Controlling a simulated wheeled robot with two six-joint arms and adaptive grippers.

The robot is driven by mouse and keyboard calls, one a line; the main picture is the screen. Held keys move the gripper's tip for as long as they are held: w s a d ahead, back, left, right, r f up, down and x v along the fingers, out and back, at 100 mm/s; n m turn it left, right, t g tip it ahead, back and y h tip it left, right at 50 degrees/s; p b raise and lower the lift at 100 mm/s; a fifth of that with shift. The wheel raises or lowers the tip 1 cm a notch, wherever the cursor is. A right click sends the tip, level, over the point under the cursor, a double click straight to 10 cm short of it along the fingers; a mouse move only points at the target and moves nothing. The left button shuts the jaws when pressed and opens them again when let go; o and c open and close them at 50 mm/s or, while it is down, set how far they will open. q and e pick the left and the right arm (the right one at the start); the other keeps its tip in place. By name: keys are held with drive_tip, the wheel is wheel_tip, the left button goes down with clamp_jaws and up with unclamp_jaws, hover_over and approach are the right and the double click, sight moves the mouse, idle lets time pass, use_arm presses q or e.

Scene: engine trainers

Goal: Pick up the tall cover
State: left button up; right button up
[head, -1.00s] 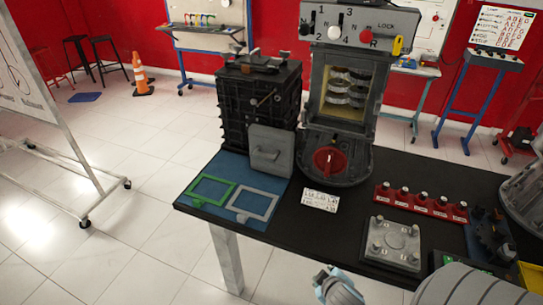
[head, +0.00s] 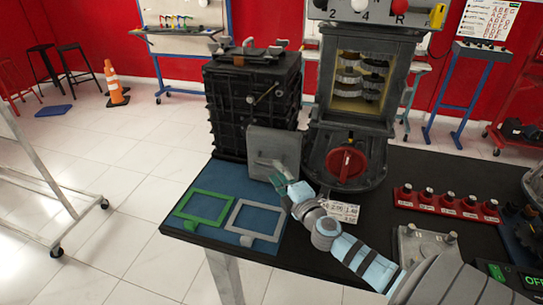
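The tall cover appears to be the upright grey plate (head: 262,146) with a bar handle, standing against the front of the black ribbed housing (head: 228,115). My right gripper (head: 279,181) reaches in from the lower right, its fingertips at the lower right of the plate, close to the handle. The fingers overlap the plate's lower right corner in the picture. Whether they touch the handle, and how far apart they are, is too small to tell. My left gripper is not in view.
A blue mat (head: 228,196) left of the arm bears a green frame (head: 203,207) and a grey frame (head: 254,220). An open gear housing with a red knob (head: 346,164) stands right of the plate. A red rack (head: 446,205) and a metal block (head: 425,244) lie further right.

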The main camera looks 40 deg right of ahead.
sight(268, 166)
drive_tip(key=x, duration=0.5)
drive_tip(key=a+x, duration=0.1)
drive_tip(key=x, duration=0.2)
drive_tip(key=shift+w+f, duration=0.1)
drive_tip(key=shift+f, duration=0.2)
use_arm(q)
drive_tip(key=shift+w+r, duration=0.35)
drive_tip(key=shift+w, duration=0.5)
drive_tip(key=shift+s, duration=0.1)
use_arm(e)
clamp_jaws()
